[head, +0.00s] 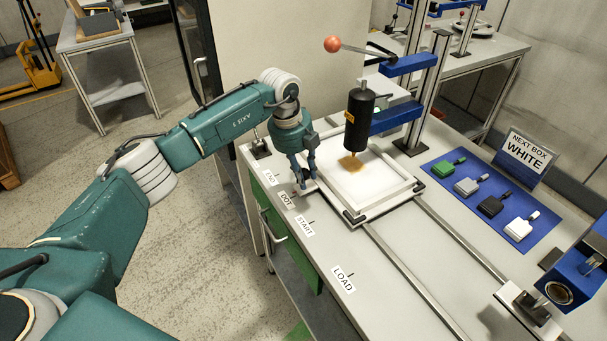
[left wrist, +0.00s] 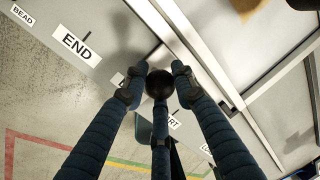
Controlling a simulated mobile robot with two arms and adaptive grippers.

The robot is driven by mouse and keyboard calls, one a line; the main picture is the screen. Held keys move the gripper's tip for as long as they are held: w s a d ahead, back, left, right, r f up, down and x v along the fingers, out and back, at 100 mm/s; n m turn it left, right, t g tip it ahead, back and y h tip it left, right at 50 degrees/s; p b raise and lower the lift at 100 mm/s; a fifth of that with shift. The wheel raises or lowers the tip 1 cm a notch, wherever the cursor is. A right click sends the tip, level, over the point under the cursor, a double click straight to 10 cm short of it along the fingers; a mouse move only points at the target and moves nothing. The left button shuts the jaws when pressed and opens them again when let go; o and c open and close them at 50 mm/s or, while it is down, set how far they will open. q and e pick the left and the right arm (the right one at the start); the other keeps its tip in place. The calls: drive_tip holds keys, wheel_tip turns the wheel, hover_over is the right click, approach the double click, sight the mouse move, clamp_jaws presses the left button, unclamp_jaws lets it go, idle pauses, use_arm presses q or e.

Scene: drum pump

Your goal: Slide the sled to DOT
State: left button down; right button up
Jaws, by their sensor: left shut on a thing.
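The sled (head: 409,190) is a pale frame on two rails on the bench, carrying a white panel with a golden-brown patch (head: 351,162) under a black cylinder. My left gripper (head: 303,184) is at the sled's near left side, close to the DOT label (head: 287,200). In the left wrist view my left fingers (left wrist: 158,75) are closed around a round black knob (left wrist: 159,85). The sled's edge (left wrist: 208,60) runs diagonally beside them. The fingers mostly hide the DOT and START labels there; the END label (left wrist: 76,42) is clear. My right gripper is not in view.
The black cylinder (head: 359,115) hangs from a blue-armed press with a red-knobbed lever (head: 332,44). The rails (head: 440,232) run clear toward the front right. A LOAD label (head: 343,279) lies nearer. A blue mat (head: 465,215) holds several coloured pieces beside a NEXT BOX WHITE sign (head: 524,152).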

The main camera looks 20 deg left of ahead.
use_arm(q)
drive_tip(key=c, duration=1.4)
unclamp_jaws()
wheel_tip(320, 180, up, 12)
drive_tip(key=s+a, duration=0.1)
drive_tip(key=shift+s+a, duration=0.25)
drive_tip(key=shift+a, duration=0.1)
drive_tip(key=shift+f, duration=0.15)
